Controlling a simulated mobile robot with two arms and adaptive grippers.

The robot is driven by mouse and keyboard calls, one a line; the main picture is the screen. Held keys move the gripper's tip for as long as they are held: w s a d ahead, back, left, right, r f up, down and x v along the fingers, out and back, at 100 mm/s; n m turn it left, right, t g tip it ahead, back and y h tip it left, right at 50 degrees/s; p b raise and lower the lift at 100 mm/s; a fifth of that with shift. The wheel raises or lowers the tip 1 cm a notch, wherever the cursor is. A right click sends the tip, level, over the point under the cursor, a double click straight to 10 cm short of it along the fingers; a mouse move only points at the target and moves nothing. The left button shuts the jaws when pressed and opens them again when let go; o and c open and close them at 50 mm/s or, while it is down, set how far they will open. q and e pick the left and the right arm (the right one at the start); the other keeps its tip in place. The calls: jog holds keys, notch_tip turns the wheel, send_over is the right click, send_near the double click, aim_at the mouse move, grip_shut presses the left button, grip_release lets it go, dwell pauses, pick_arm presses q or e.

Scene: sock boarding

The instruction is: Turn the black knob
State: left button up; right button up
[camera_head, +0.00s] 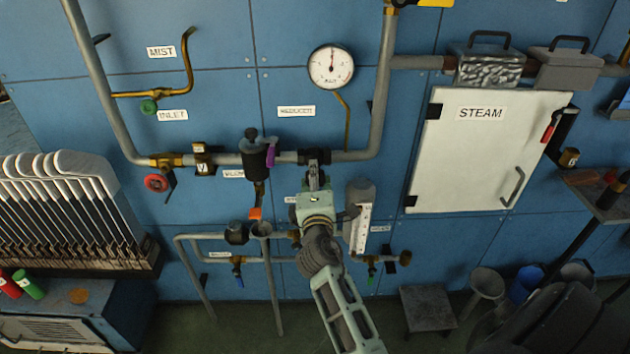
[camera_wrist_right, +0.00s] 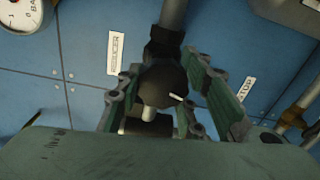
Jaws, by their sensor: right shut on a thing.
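The black knob (camera_wrist_right: 163,86) sits on the grey pipe near the REDUCER label in the right wrist view. Its dark round body lies between the two green-padded fingers of my right gripper (camera_wrist_right: 172,98), which is shut on it. In the head view my right gripper (camera_head: 314,182) reaches up from below to the dark fitting (camera_head: 312,156) on the horizontal pipe, and it hides most of the knob. A light pointer mark shows on the knob's face in the wrist view. My left gripper is not in view.
A pressure gauge (camera_head: 331,66) is above the knob. A black valve with a purple tag (camera_head: 255,150) stands to its left on the same pipe. A white scaled gauge (camera_head: 361,225) is close to the right of my wrist. The white STEAM door (camera_head: 470,150) is farther right.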

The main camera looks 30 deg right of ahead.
jog(key=shift+a+r+m, duration=0.1)
jog(key=shift+r+m, duration=0.15)
jog(key=shift+m, duration=0.05)
jog(key=o, duration=0.9)
jog(key=shift+o, duration=1)
jog(key=shift+f, duration=0.1)
